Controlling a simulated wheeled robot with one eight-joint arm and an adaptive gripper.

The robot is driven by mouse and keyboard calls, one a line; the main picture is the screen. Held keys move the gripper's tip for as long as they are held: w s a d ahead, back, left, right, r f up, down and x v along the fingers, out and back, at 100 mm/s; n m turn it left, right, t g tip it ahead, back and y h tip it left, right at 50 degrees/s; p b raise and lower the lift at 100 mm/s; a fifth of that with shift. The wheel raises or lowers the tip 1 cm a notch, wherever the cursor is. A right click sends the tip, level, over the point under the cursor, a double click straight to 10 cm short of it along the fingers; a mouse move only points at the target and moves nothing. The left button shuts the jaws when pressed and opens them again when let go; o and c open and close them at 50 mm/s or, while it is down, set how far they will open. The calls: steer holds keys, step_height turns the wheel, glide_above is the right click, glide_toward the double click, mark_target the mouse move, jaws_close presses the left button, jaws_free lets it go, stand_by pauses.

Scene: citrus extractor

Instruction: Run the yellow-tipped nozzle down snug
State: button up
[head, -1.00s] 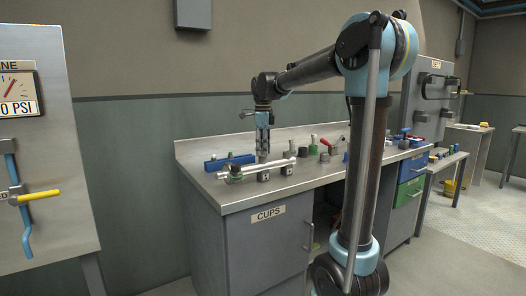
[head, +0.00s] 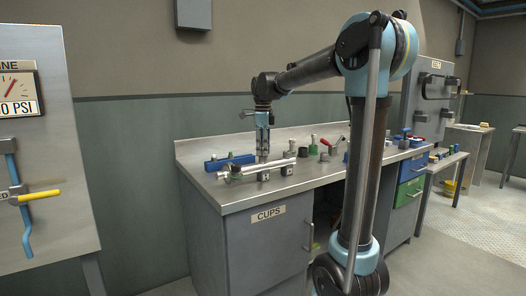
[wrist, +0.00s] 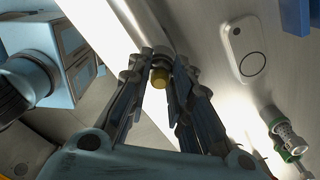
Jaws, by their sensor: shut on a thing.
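The yellow-tipped nozzle (wrist: 160,76) shows in the wrist view as a small dark grey fitting with a dull yellow end. My gripper (wrist: 162,70) is closed around it, a finger on each side. In the head view my gripper (head: 263,155) points straight down at the long silver bar (head: 240,172) on the bench. The nozzle is too small and covered by the fingers to make out there. I cannot tell how far it is seated, as its lower end is hidden.
The steel bench (head: 226,197) holds a blue block (head: 230,162) behind the bar. A green-ringed fitting (wrist: 287,151) lies at lower right in the wrist view. The bench's left end is clear.

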steer(key=shift+w, duration=0.1)
steer(key=shift+m, duration=1)
steer(key=shift+m, duration=0.8)
steer(key=shift+m, duration=0.3)
steer(key=shift+d+m, duration=0.1)
steer(key=shift+m, duration=0.5)
